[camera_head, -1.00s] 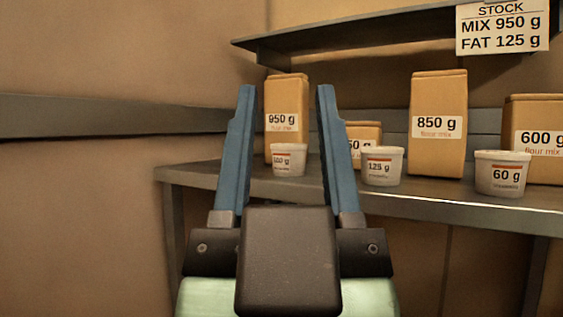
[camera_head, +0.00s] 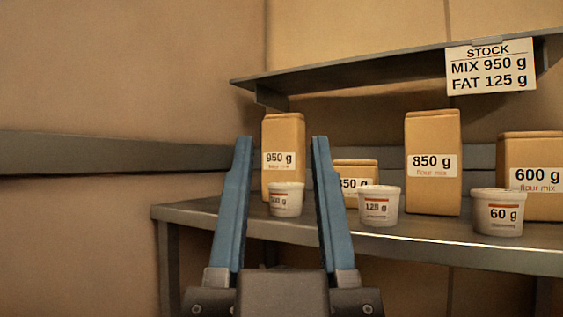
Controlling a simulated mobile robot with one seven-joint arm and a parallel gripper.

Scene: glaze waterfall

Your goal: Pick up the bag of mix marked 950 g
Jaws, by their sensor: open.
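The bag of mix marked 950 g (camera_head: 284,135) is a tall tan bag with a white label, standing upright at the left end of the shelf. A small white tub (camera_head: 287,200) stands in front of its lower part and hides some of it; the tub's label is too small to read surely. My gripper (camera_head: 281,142) is open and empty, its two blue fingers pointing towards the shelf. In the picture the bag and the tub show between the fingers, but the bag appears to stand beyond the fingertips, not touched.
The grey shelf (camera_head: 460,249) also holds a small bag (camera_head: 357,171) with a partly hidden label, a 125 g tub (camera_head: 379,206), an 850 g bag (camera_head: 433,190), a 60 g tub (camera_head: 498,213) and a 600 g bag (camera_head: 531,151). An upper shelf (camera_head: 350,72) hangs above, with a stock sign (camera_head: 490,67).

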